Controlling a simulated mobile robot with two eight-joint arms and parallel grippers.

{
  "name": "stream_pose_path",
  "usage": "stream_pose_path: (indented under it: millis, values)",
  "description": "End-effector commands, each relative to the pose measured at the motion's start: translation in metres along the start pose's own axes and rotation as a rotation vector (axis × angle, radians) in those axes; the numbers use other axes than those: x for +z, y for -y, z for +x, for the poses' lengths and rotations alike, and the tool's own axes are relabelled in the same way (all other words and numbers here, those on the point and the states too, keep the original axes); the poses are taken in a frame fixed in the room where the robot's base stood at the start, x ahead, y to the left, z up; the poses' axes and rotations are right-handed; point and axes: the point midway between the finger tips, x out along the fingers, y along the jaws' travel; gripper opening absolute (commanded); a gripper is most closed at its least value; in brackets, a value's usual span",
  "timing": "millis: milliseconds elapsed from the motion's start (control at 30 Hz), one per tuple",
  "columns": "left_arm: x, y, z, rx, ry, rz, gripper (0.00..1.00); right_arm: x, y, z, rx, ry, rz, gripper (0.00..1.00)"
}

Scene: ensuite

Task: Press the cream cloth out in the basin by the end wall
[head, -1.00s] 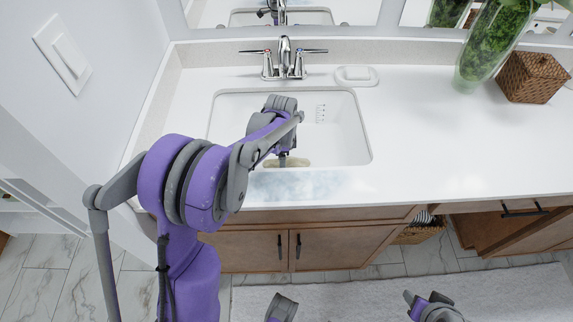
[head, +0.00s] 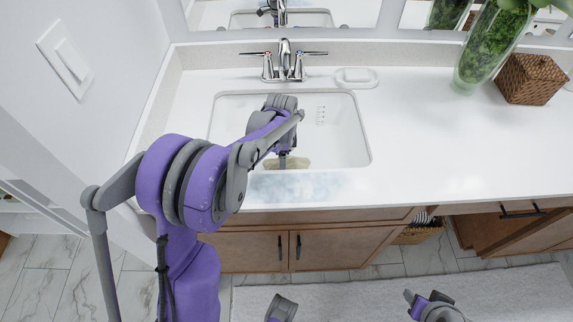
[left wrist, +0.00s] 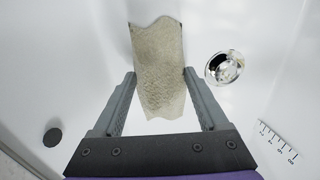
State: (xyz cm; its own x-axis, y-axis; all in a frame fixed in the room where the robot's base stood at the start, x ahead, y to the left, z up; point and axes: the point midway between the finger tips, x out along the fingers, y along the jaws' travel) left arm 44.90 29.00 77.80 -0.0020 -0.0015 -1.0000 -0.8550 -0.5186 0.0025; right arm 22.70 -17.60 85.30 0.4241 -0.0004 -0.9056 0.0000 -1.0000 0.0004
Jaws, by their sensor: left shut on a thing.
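The cream cloth (head: 300,163) is in the white basin (head: 345,140), near its front side by the end wall. In the left wrist view the cloth (left wrist: 158,45) is a wrinkled beige strip running between the two fingers. My left gripper (head: 283,160) reaches down into the basin and is shut on the cloth; its fingers show on both sides of it in the wrist view (left wrist: 159,74). My arm hides part of the basin and cloth. Part of my right arm (head: 430,306) shows low at the right, away from the basin; its jaw state is unclear.
A chrome faucet (head: 284,62) stands behind the basin, with a white soap dish (head: 357,77) at its right. A glass vase (head: 488,50) and woven box (head: 532,78) stand further right. A cloudy patch (head: 297,186) marks the front rim.

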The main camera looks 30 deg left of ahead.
Motion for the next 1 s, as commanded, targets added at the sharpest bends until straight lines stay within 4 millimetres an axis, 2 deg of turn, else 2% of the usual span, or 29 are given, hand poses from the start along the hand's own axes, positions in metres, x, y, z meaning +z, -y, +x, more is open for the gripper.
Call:
stream_pose_path:
  millis: [33,100,1000]
  values:
    - [0.0,0.001,-0.011,-0.002,0.0,0.0,0.32,-0.005,0.0,-0.007,0.0,-0.003,0.0,0.5]
    - [0.0,0.001,-0.02,-0.002,0.0,0.0,0.32,-0.008,0.0,-0.012,0.0,-0.005,0.0,0.5]
    - [0.0,0.002,-0.129,-0.004,-0.001,-0.001,0.32,-0.054,0.0,-0.07,0.0,-0.039,0.0,0.5]
